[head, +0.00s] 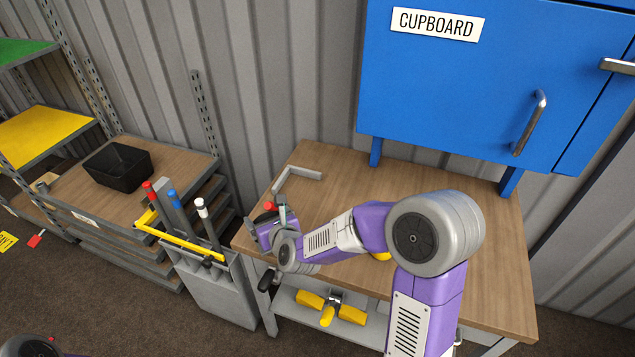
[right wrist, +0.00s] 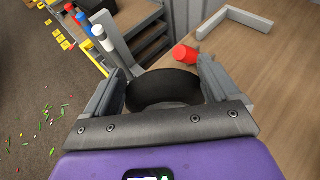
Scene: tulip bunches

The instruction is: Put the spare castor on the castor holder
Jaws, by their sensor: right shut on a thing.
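My right gripper (right wrist: 160,85) is shut on a black wheel, which I take to be the spare castor (right wrist: 163,90); the wheel sits between both fingers in the right wrist view. In the head view the right gripper (head: 268,222) is over the left end of the wooden workbench (head: 480,240), and I cannot make out the castor there. A red cylindrical thing (right wrist: 185,54) lies just beyond the fingers; its top also shows in the head view (head: 268,206). I cannot clearly identify the castor holder. My left gripper is not in view.
A grey L-shaped bar (head: 298,175) lies at the bench's back left. A rack with red, blue and white-topped posts (head: 200,210) stands left of the bench. A blue cupboard (head: 450,90) hangs behind. Yellow parts (head: 310,299) lie on the lower shelf. The bench's right side is clear.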

